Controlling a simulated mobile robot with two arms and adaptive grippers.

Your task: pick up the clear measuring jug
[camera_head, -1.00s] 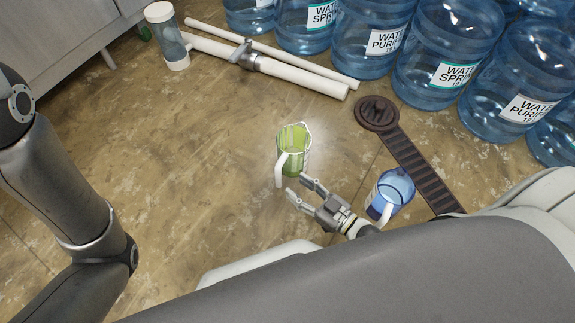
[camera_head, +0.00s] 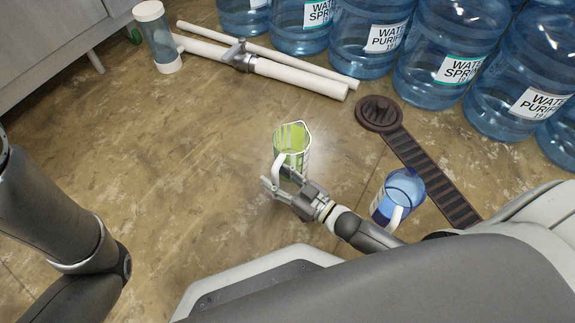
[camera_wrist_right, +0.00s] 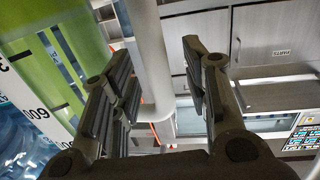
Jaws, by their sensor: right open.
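The measuring jug (camera_head: 292,141), see-through with a green tint and a white rim and handle, stands on the floor near the middle of the head view. My right gripper (camera_head: 276,182) is open and empty, at the near side of the jug by its handle. In the right wrist view, the white handle (camera_wrist_right: 150,60) runs between the spread fingers of the gripper (camera_wrist_right: 158,70). The jug's green wall (camera_wrist_right: 45,45) with dark markings is at the left. Contact with the handle cannot be told. My left gripper is out of view.
A blue jug (camera_head: 405,187) stands to the right, close to my right forearm. A dark ridged strip with a round end (camera_head: 378,112) lies beyond it. Large water bottles (camera_head: 368,40), white pipes (camera_head: 300,80) and a clear cylinder (camera_head: 158,38) are farther back. The floor at left is clear.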

